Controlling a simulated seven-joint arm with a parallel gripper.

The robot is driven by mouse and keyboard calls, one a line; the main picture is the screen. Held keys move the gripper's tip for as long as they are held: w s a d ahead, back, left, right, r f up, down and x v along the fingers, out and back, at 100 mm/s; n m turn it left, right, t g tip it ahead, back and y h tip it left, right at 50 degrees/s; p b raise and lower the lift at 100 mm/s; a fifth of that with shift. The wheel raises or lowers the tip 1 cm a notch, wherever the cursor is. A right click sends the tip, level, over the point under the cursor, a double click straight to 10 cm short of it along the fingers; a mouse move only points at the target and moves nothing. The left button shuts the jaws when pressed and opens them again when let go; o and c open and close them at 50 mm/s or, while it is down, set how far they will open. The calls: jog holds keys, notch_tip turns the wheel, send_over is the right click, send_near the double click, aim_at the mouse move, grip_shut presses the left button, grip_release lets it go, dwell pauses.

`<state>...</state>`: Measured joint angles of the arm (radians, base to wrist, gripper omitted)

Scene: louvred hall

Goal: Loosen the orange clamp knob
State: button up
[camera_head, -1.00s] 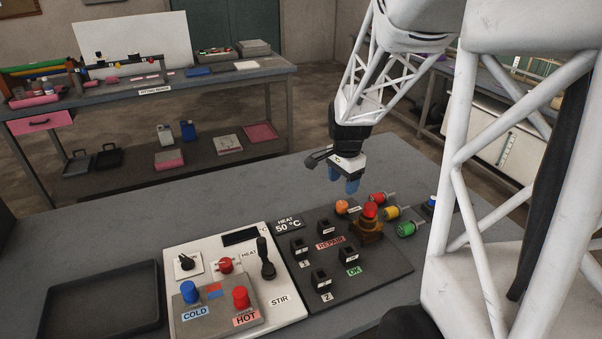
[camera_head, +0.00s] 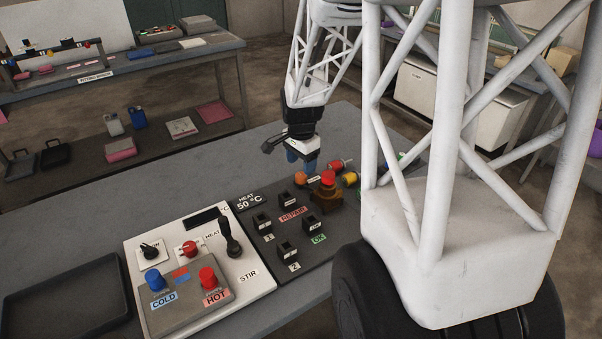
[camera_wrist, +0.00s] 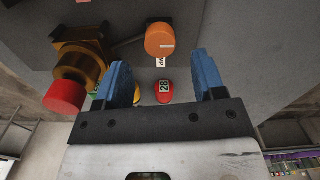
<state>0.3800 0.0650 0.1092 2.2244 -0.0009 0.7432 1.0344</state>
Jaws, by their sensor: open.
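The orange clamp knob (camera_head: 300,178) is a small round knob near the back edge of the dark panel, beside a brass fitting with a red top (camera_head: 328,179). It also shows in the wrist view (camera_wrist: 160,38), as an orange disc with a pale mark on its face, on a thin bar reaching toward the brass fitting. My gripper (camera_head: 302,160) has blue fingers pointing down just above and behind the knob in the head view. In the wrist view the fingers (camera_wrist: 163,70) are apart with nothing held. The knob lies beyond the fingertips, between their lines, apparently untouched.
Red and yellow cylinders (camera_head: 349,179) stand close right of the knob. Several black clamps (camera_head: 285,201) and a white stir-heat unit (camera_head: 257,283) lie nearer, with a dark tray (camera_head: 66,299) far left. The table left of my gripper is clear.

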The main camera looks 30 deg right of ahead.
aim_at(301, 175)
jog(key=shift+f, duration=2.2)
jog(key=shift+c, duration=0.3)
jog(key=c, duration=0.9)
jog(key=shift+o, duration=0.2)
